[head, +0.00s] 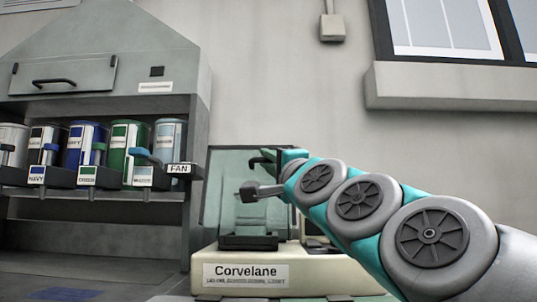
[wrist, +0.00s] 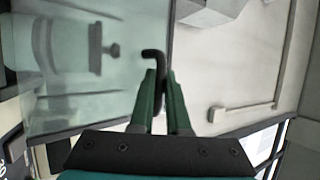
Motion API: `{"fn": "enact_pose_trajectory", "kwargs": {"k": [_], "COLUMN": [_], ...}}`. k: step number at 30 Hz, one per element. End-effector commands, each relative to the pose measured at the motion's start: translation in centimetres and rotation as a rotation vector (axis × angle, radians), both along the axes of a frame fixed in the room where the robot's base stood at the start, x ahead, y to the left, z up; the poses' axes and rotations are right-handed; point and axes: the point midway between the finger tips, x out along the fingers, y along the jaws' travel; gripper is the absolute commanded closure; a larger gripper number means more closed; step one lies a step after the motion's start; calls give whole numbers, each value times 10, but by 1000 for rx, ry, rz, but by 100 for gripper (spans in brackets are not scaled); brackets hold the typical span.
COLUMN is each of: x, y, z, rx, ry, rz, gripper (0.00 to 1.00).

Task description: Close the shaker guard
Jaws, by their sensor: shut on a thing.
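The shaker (head: 300,262) is a cream machine labelled Corvelane, low in the middle of the head view. Its guard (head: 226,172) is a clear greenish panel standing upright over the base. The guard fills the left half of the wrist view (wrist: 75,95). A black hooked handle (head: 262,159) is at the panel's upper right; it also shows in the wrist view (wrist: 153,54). My gripper (wrist: 162,82) is shut on the guard handle, its green fingers on either side of it. In the head view my arm hides part of the shaker and the fingers are hard to see.
A grey dispenser cabinet (head: 150,50) with several coloured canisters and a FAN label (head: 180,169) stands close at the left. A window ledge (head: 450,85) juts out at upper right. The wall above the shaker is bare apart from a small box (head: 333,27).

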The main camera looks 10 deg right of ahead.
Motion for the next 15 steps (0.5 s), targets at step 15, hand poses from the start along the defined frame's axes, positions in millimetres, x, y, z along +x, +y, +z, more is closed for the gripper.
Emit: {"fn": "enact_pose_trajectory", "kwargs": {"k": [15], "x": [-20], "y": [7], "z": [-35], "rx": [3], "ry": [17], "rz": [12], "gripper": [100]}}
